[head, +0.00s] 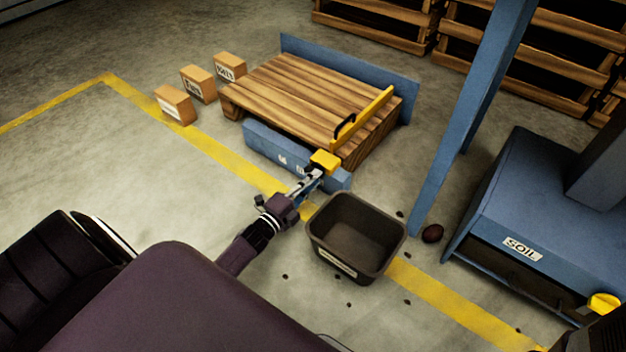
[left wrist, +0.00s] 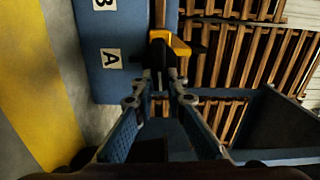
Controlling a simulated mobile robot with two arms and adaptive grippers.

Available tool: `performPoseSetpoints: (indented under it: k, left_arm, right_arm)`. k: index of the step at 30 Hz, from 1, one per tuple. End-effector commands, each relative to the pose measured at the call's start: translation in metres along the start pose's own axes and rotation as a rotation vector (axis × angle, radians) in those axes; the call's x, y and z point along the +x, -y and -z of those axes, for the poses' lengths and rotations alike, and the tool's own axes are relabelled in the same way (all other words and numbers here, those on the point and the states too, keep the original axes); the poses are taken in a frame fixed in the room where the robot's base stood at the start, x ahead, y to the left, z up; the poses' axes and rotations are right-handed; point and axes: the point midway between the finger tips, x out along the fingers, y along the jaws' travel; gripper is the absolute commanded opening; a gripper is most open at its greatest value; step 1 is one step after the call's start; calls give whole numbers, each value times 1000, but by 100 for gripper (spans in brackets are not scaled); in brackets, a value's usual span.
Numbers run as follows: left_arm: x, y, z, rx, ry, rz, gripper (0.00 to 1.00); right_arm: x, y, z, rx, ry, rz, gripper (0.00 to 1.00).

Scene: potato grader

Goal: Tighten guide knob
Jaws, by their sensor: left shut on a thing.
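The guide knob (head: 325,160) is a yellow block-like piece at the front corner of the slatted wooden deck, by the right end of a blue rail. In the left wrist view the knob (left wrist: 172,42) shows as yellow with a black part below. My left gripper (head: 309,182) reaches it from the front left. Its fingers (left wrist: 165,80) converge and are shut on the black part of the knob; the exact contact is dark. The yellow guide bar (head: 375,108) with a black handle lies across the deck's right side. My right gripper is not in view.
The blue rail (head: 262,146) bears white labels, A and B in the left wrist view. A dark bin (head: 322,243) stands close to my left gripper's right. Several small boxes (head: 198,83) stand left of the deck (head: 290,90). A blue machine marked SOIL (head: 500,215) is at right.

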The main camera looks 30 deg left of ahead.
Motion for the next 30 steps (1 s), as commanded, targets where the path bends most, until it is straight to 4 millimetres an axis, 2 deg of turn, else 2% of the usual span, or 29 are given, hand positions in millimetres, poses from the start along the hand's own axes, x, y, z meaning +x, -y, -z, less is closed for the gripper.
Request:
performPoseSetpoints:
  k: [9, 22, 23, 24, 27, 30]
  left_arm:
    - [-1, -3, 1, 83, -1, -3, 0]
    - [-1, -3, 0, 93, -1, -4, 0]
    - [-1, -3, 0, 93, -1, -4, 13]
    - [-1, -4, 0, 92, -1, -4, 18]
    - [-1, -3, 0, 92, -1, -4, 29]
    - [-1, -3, 0, 91, -1, -2, 30]
  right_arm:
    - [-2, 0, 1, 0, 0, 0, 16]
    - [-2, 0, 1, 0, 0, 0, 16]
    - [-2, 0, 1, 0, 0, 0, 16]
    - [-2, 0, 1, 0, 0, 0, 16]
    - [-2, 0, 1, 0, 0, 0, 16]
    - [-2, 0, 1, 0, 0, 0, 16]
